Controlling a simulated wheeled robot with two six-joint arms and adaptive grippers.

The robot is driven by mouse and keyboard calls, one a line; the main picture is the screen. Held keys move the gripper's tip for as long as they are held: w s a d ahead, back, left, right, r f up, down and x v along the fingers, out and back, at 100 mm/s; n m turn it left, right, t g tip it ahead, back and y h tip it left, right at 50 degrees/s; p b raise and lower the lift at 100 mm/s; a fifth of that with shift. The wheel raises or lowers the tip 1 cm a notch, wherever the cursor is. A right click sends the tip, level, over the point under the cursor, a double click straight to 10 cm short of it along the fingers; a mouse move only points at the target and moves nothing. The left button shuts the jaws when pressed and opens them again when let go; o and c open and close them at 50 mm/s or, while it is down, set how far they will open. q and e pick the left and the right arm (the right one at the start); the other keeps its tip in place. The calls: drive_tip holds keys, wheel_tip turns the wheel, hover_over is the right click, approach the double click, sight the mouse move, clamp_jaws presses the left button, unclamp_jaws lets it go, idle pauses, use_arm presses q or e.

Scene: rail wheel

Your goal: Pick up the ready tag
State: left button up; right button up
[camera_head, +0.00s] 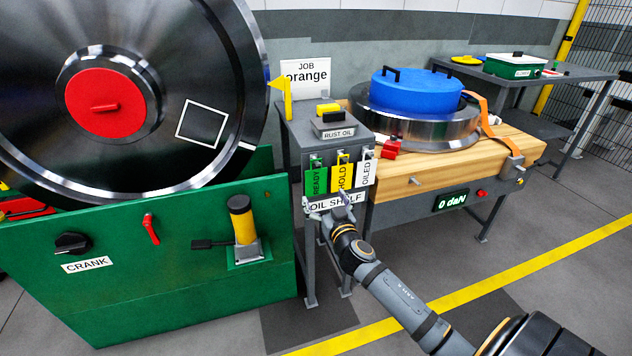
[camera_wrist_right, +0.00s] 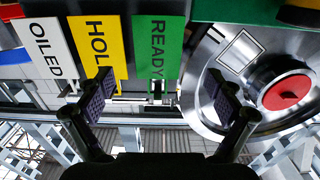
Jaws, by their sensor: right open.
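The green READY tag (camera_head: 316,181) hangs from a hook on the front of the grey oil shelf, leftmost of three tags. The yellow HOLD tag (camera_head: 342,177) hangs in the middle and the white OILED tag (camera_head: 366,172) on the right. In the right wrist view the READY tag (camera_wrist_right: 157,46) shows upside down, ahead of my right gripper (camera_wrist_right: 158,100). In the head view my right gripper (camera_head: 335,212) is just below the tags. My left gripper is not in view.
A green crank stand (camera_head: 190,290) with a large wheel (camera_head: 200,70) is at left. A wooden bench (camera_head: 420,170) with a blue-topped ring (camera_head: 430,95) is at right.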

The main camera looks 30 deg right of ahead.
sight(316, 181)
drive_tip(key=shift+p+x, duration=0.55)
drive_tip(key=shift+x, duration=2.35)
drive_tip(key=shift+d+r, duration=0.1)
drive_tip(key=shift+r, duration=0.05)
drive_tip(key=c, duration=1)
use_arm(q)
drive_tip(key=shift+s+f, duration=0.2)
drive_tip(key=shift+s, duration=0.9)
use_arm(e)
drive_tip(key=shift+r, duration=0.15)
